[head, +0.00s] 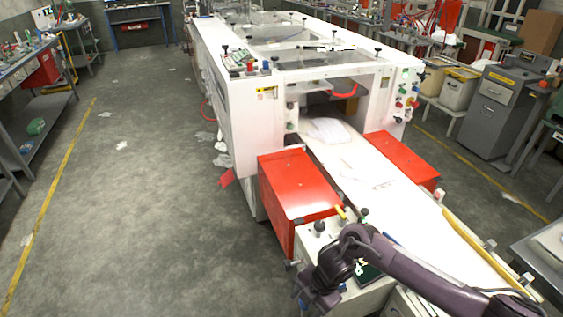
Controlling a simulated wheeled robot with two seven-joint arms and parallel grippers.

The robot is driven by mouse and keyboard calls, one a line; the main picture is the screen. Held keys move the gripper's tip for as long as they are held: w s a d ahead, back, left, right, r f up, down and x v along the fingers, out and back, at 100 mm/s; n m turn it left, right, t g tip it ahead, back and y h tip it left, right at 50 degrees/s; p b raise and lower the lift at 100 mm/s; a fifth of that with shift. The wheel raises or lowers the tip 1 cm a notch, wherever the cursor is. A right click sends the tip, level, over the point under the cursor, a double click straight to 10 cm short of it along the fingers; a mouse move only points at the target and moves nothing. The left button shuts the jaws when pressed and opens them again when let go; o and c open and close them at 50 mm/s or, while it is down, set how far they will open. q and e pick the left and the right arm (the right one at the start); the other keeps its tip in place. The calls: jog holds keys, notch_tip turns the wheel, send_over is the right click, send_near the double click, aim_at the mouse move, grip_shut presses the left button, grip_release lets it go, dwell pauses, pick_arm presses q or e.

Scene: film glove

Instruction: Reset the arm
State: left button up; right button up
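My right arm (415,277) is dark purple-grey and reaches in from the lower right, bent downward at its left end. My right gripper (302,302) hangs low at the bottom edge of the head view, in front of the white machine's near corner. Its fingers are small and partly hidden, so I cannot tell whether they are open or shut. I see no object clearly held in it. My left arm and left gripper are not in view.
A long white machine (233,130) with red boxes (297,190) fills the middle and right. Its white conveyor (375,180) runs toward the lower right, close to my arm. Grey floor (130,210) at the left is mostly open. A bench (30,60) stands far left.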

notch_tip(320, 180, down, 13)
jog(key=s+a+m+t+y+b, duration=0.1)
jog(key=a+m+t+y+b, duration=0.15)
jog(key=m, duration=0.55)
jog(key=s+d+f+m, duration=0.4)
jog(key=s+f+m, duration=0.15)
jog(key=f, duration=0.55)
jog(key=s+d+f+m+h, duration=0.2)
jog(key=s+d+f, duration=0.3)
jog(key=s, duration=0.5)
jog(key=s+d+f+m+g+h+b, duration=0.1)
jog(key=s+d+f+m, duration=0.3)
jog(key=s, duration=0.6)
jog(key=s+d+f+m+h, duration=0.3)
jog(key=s+d+f, duration=0.3)
jog(key=s, duration=0.4)
jog(key=shift+s+f+m+b, duration=0.15)
jog(key=shift+s+m+b, duration=0.15)
jog(key=shift+m, duration=0.25)
jog(key=shift+d+g, duration=0.1)
jog(key=shift+g, duration=0.15)
